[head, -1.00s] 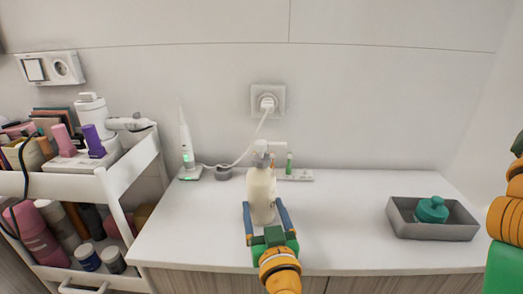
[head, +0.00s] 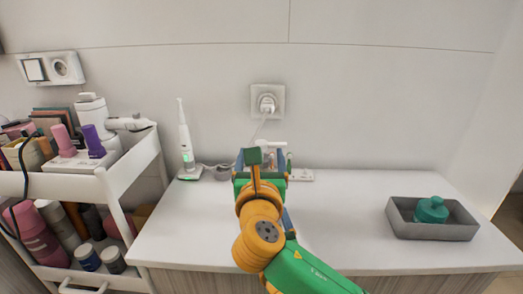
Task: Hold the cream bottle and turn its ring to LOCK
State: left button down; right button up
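The cream bottle's white pump spout (head: 274,143) shows just above my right gripper in the head view. The bottle's body and its ring are hidden behind my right arm. My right gripper (head: 262,158) is at the height of the bottle's top, its blue fingers apart on either side; whether they touch anything is hidden. My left gripper (head: 287,221) is almost wholly covered by my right arm. Only part of one blue finger shows low beside the bottle's place, so its grip cannot be seen now.
A grey tray (head: 435,232) with a teal bottle (head: 432,210) stands at the right of the white counter (head: 345,240). An electric toothbrush (head: 185,140) stands at the back left. A white cart (head: 130,185) full of cosmetics is at the left. A plugged-in socket (head: 267,101) is behind.

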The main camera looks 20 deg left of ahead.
jog(key=shift+x, duration=1.4)
grip_shut()
